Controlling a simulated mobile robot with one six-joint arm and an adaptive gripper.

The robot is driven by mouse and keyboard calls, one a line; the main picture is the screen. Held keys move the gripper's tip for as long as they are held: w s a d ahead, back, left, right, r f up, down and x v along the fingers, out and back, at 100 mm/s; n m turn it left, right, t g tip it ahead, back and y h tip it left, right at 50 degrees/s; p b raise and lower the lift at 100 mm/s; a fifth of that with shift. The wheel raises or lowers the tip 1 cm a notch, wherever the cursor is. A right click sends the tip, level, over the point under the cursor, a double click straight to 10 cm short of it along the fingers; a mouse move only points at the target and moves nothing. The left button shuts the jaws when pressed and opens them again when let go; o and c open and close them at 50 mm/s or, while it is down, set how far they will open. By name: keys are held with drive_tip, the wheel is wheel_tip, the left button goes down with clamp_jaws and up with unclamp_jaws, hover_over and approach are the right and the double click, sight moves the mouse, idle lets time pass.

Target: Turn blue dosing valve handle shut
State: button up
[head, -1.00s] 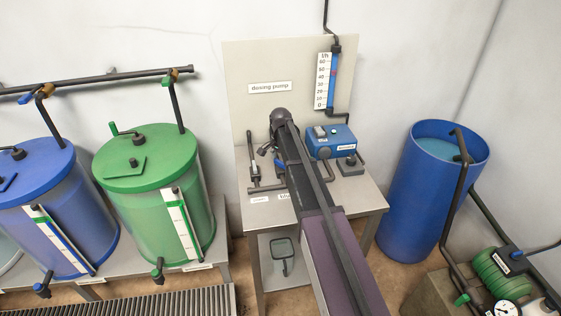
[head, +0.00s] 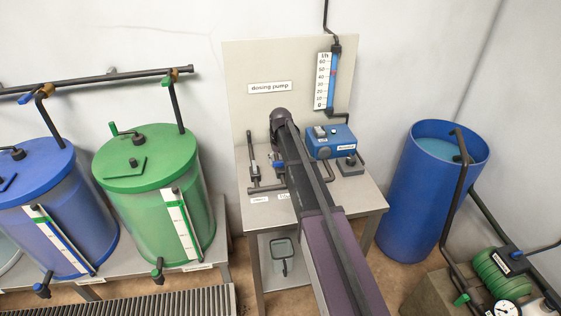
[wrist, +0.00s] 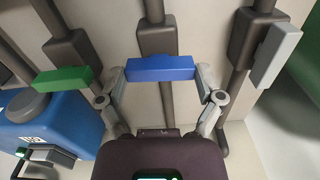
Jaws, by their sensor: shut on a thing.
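The blue dosing valve handle (wrist: 160,68) is a flat bar between my fingertips in the wrist view. It lies crosswise to its dark upright pipe, just below the dark valve body (wrist: 156,38). My gripper (wrist: 162,80) is shut on the bar, with one finger at each end. In the head view a small bit of the blue handle (head: 278,165) shows beside my arm, which hides most of the gripper and valve.
A green handle (wrist: 67,79) lies left of the blue one, and a grey handle (wrist: 275,57) is on the pipe to the right. The blue dosing pump (head: 331,141) stands close on the table. A blue barrel (head: 424,200) and green tank (head: 150,200) flank the table.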

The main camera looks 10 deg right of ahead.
drive_tip(key=shift+n, duration=0.5)
drive_tip(key=o, duration=0.9)
drive_tip(key=shift+c, duration=0.2)
drive_tip(key=shift+m, duration=0.4)
